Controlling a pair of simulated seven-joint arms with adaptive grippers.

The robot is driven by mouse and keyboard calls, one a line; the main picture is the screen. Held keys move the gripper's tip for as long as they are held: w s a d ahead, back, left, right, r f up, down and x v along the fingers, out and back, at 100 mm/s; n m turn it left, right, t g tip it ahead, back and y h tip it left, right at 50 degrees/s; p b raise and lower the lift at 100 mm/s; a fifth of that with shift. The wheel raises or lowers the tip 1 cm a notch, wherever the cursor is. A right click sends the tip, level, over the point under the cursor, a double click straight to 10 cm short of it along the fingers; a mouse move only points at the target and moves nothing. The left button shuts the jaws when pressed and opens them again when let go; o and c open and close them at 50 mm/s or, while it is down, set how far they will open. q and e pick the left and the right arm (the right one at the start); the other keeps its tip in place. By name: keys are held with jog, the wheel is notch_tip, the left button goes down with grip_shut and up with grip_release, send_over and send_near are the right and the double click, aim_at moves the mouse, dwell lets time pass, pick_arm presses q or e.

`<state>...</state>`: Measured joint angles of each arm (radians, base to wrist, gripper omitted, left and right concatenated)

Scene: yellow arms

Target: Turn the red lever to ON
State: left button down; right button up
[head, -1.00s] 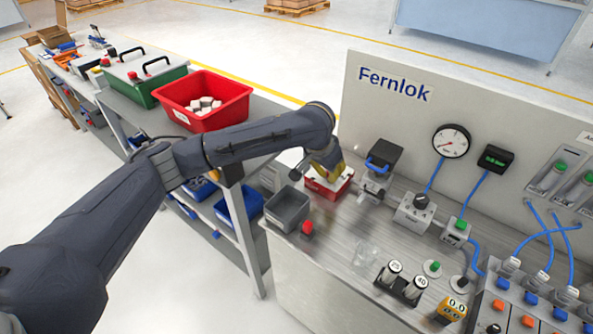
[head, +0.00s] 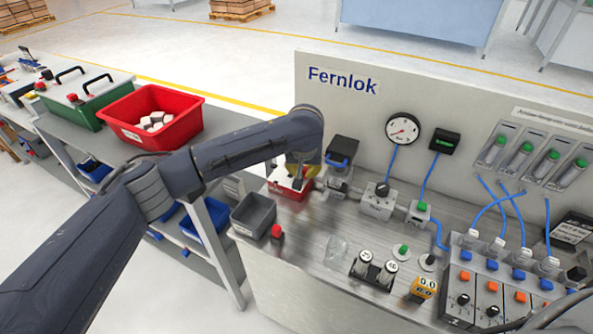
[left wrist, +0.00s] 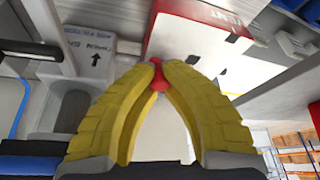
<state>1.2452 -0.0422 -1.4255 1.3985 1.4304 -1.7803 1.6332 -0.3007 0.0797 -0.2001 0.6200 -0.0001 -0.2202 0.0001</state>
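My left gripper (head: 300,172) reaches over the back left of the bench, beside a red and white box (head: 287,186) and left of the black-topped unit (head: 342,152). In the left wrist view its yellow fingers (left wrist: 157,72) come together at the tips. A small red rounded part, which looks like the red lever's end (left wrist: 158,82), shows between the tips, and they appear shut on it. The rest of the lever is hidden, and I cannot make the lever out in the head view. My right gripper is not in view.
A grey bin (head: 254,213) and a red button (head: 277,233) stand in front of my left gripper. A grey valve block (head: 378,202), a clear glass (head: 337,252) and blue hoses lie to the right. The Fernlok panel (head: 460,120) closes off the back.

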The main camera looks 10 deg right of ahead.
pick_arm(q)
jog(key=shift+w+a+r, duration=0.1)
jog(key=shift+w+r, duration=0.1)
jog(key=shift+w, duration=0.1)
jog(key=c, duration=1.7)
grip_release()
jog(key=o, duration=0.4)
jog(key=shift+s+f, duration=0.15)
jog(key=v, duration=1.2)
